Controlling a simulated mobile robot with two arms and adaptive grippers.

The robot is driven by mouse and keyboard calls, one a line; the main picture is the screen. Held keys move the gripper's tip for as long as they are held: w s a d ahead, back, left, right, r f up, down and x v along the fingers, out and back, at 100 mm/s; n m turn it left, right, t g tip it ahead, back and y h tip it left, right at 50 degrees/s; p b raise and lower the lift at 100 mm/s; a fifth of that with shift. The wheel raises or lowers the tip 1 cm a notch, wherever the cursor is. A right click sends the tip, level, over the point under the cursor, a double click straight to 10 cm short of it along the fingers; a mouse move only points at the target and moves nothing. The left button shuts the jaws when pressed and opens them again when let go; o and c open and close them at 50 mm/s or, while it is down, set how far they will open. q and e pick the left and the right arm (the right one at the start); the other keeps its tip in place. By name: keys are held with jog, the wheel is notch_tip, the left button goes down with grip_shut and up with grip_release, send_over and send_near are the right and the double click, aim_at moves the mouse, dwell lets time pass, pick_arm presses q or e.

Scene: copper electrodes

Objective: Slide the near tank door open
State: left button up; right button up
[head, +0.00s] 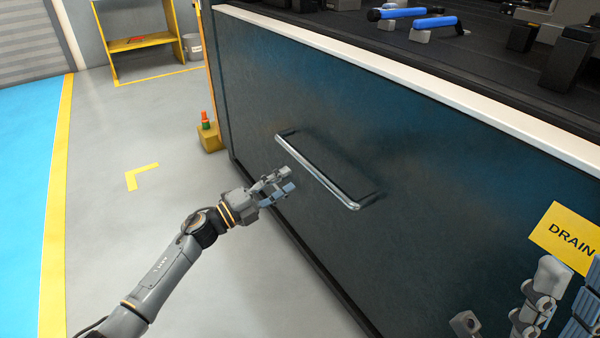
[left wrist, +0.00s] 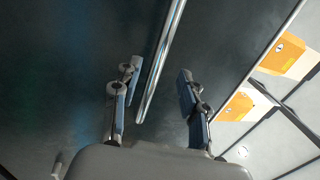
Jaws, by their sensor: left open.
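The near tank door (head: 290,90) is a large dark blue-grey panel below a white rim. A silver bar handle (head: 318,174) stands out from its face. My left gripper (head: 276,183) is open and empty, just in front of the door and close beside the handle. In the left wrist view its two fingers (left wrist: 160,72) are spread apart, and the handle bar (left wrist: 160,65) runs between them in the picture. I cannot tell whether any finger touches it. My right gripper (head: 560,300) is partly cut off at the lower right; its opening is unclear.
A yellow DRAIN sign (head: 567,238) is on the panel at the right. Blue-handled tools (head: 418,20) lie on the dark top. Grey floor (head: 125,235) at the left is clear.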

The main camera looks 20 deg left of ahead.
pick_arm(q)
jog(key=v, duration=0.3)
jog(key=shift+s+a+f, duration=0.1)
jog(key=shift+s+a, duration=0.1)
jog(key=shift+s, duration=0.15)
